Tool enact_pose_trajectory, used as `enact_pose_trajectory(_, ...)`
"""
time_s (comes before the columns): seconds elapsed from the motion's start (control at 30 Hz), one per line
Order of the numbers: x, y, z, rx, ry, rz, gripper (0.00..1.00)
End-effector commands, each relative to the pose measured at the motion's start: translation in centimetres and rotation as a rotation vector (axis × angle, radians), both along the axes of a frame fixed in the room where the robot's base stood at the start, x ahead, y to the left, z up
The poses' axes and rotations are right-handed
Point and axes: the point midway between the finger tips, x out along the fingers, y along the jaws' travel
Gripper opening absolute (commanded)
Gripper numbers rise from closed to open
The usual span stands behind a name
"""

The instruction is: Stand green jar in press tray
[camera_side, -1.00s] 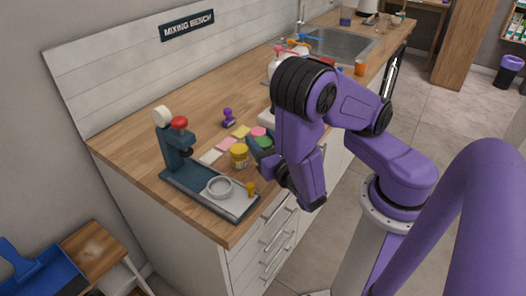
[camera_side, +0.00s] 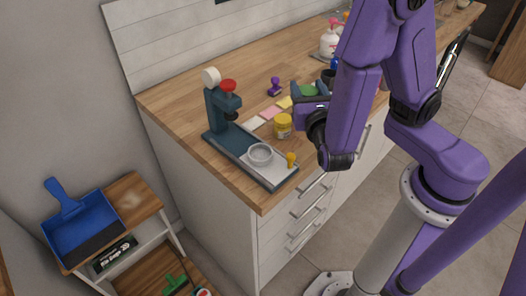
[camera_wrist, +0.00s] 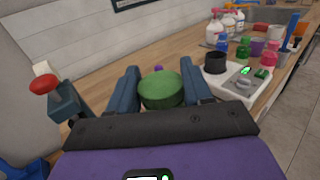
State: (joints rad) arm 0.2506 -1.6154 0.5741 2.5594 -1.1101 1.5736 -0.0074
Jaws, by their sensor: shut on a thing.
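The green jar (camera_wrist: 162,88) is between the two dark fingers of my gripper (camera_wrist: 160,85), which is shut on it. In the wrist view its round green lid faces the camera; its lower body is hidden. In the side view the jar (camera_side: 309,90) shows as a green patch beside my gripper (camera_side: 310,97), behind and above the yellow jar, and appears raised off the counter. The press tray (camera_side: 273,178) is the pale plate on the dark press base (camera_side: 225,142), to the front left of my gripper. A silver ring (camera_side: 260,155) sits on it.
A yellow jar (camera_side: 282,126) stands between my gripper and the tray. A small yellow item (camera_side: 291,159) is at the tray's right end. The press column with its red knob (camera_side: 228,85) rises at the left. Coloured cards (camera_side: 271,112) and a purple stamp (camera_side: 275,86) lie behind.

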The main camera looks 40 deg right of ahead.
Motion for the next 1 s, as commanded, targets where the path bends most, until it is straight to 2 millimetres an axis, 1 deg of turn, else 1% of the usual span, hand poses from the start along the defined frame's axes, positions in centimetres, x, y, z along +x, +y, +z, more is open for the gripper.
enact_pose_trajectory(0.03, -0.1, 0.4, 0.3, 0.002, -0.002, -0.024, 0.2)
enact_pose_trajectory(0.17, -0.8, 1.1, 1.1, 0.002, 0.0, -0.097, 0.2)
enact_pose_trajectory(0.37, -2.3, 2.3, 2.0, 0.002, 0.0, -0.209, 0.2)
enact_pose_trajectory(0.8, -7.4, 4.9, 3.7, 0.0, 0.0, -0.446, 0.2)
enact_pose_trajectory(1.0, -8.8, 5.4, 4.0, 0.0, 0.0, -0.498, 0.2)
